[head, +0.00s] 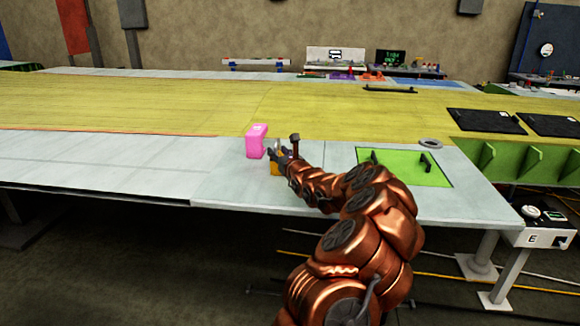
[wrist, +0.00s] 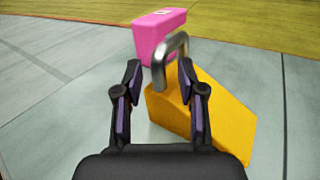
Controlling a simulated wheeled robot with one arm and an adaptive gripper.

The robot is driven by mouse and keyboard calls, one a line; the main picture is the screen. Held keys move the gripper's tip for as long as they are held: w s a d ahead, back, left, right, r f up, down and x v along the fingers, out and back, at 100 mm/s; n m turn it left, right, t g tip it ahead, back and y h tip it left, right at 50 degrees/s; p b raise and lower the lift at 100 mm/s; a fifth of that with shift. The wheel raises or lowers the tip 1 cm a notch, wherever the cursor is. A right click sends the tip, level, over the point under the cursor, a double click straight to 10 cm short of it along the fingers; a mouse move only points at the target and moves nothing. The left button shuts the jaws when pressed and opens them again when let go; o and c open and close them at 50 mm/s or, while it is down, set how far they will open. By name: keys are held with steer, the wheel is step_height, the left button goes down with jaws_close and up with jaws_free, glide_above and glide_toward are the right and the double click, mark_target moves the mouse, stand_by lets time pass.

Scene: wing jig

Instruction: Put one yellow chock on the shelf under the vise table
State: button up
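A yellow chock (wrist: 213,110) with a grey metal loop handle (wrist: 170,58) stands on the light grey work surface. In the wrist view, my gripper (wrist: 159,80) is open, its two dark fingers apart. The handle rises at the fingertips, nearer the right finger; I cannot tell whether they touch. In the head view the chock (head: 275,169) is mostly hidden by my gripper (head: 280,153) near the front edge of the surface. The vise table and its shelf cannot be made out.
A pink block (head: 257,141) stands just behind and left of the chock. A green plate (head: 405,168) with black fittings and a grey ring (head: 431,143) lie to the right. The surface left of the pink block is clear.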

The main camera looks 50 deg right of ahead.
steer(key=b+v, duration=0.4)
steer(key=v, duration=0.4)
steer(key=shift+s+f, duration=0.1)
steer(key=shift+s, duration=0.15)
steer(key=shift+s+a, duration=0.4)
steer(key=shift+s, duration=0.25)
